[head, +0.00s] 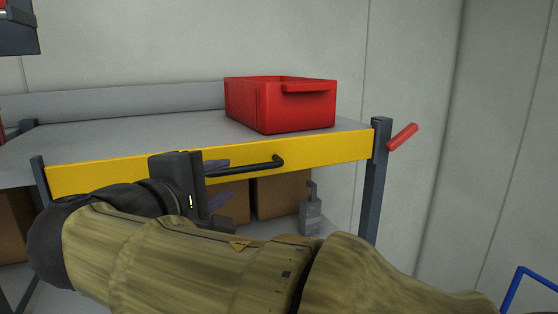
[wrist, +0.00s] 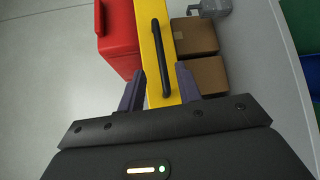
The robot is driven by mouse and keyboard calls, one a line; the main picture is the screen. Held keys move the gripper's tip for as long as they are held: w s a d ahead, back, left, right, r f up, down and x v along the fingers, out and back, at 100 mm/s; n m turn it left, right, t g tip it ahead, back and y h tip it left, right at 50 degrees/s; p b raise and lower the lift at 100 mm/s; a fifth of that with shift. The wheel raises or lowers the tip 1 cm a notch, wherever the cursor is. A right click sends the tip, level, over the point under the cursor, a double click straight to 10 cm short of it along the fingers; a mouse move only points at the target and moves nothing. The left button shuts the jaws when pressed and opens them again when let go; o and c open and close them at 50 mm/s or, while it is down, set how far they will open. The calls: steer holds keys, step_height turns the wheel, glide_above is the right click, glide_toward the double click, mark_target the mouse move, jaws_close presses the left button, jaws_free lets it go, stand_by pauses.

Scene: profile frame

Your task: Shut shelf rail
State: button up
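The shelf rail is a yellow bar (head: 330,150) along the front edge of the grey shelf, between two dark posts. A black bar handle (head: 262,164) is fixed to its front face. A red lever (head: 402,137) sticks out from the right post. My gripper (head: 229,178) is in front of the rail, at the left part of the handle. In the wrist view my gripper (wrist: 159,68) is open, with one finger on each side of the handle (wrist: 160,60) and the yellow rail (wrist: 148,22) behind. I cannot tell whether either finger touches the handle.
A red bin (head: 290,105) sits on the shelf top behind the rail. Cardboard boxes (head: 280,196) and a grey bottle-like item (head: 311,212) stand on the lower level. A blue frame (head: 520,280) is at the lower right.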

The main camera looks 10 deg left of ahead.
mark_target(247, 170)
steer(key=p+x, duration=0.3)
steer(key=x, duration=0.5)
steer(key=shift+w+d, duration=0.1)
steer(key=shift+w, duration=0.3)
steer(key=shift+w+d+f+p, duration=0.2)
steer(key=shift+w+p, duration=0.1)
steer(key=shift+w, duration=0.3)
jaws_close()
